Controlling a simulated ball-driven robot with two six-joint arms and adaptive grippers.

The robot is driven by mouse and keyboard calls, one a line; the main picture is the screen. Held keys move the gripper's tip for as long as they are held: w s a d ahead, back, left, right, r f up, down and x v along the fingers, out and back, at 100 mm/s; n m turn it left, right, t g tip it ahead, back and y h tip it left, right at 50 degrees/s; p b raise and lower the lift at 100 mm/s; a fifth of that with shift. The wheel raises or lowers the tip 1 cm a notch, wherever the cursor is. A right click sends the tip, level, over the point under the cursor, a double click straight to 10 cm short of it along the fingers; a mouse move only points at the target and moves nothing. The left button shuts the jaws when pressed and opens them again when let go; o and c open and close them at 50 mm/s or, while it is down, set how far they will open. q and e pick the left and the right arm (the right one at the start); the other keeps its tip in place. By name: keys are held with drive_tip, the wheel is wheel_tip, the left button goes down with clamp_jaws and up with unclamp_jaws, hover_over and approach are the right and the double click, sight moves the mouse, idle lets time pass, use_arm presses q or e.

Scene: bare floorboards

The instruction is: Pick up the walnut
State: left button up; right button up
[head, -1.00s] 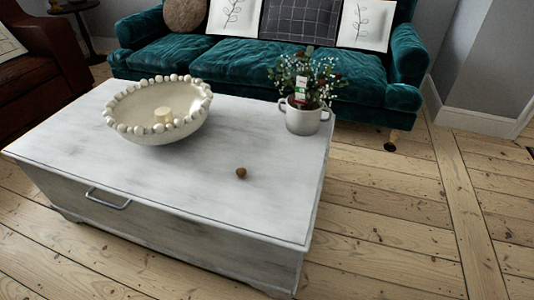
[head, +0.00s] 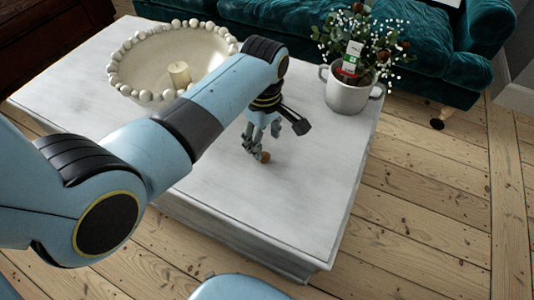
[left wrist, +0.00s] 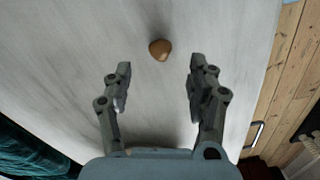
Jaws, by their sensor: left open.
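The walnut (head: 264,157) is a small brown lump on the white tabletop, just beside the fingertips of my left gripper (head: 262,143) in the head view. In the left wrist view the walnut (left wrist: 160,49) lies beyond the fingertips, roughly midway between their lines. There my left gripper (left wrist: 158,75) is open with nothing between its fingers. It points down close to the table; I cannot tell whether a finger touches the walnut. My right gripper is in neither view.
The white chest-like table (head: 305,195) has a beaded bowl (head: 130,62) holding a candle (head: 179,74). A potted plant (head: 348,92) stands at its far right corner. A teal sofa (head: 440,50) is behind. The tabletop right of the gripper is clear.

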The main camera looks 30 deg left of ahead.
sight(264, 155)
use_arm(q)
drive_tip(key=shift+f, duration=0.7)
wheel_tip(264, 155, down, 5)
drive_tip(key=b, duration=0.3)
drive_tip(key=shift+a, duration=0.15)
drive_tip(key=shift+r, duration=0.1)
drive_tip(key=c, duration=0.9)
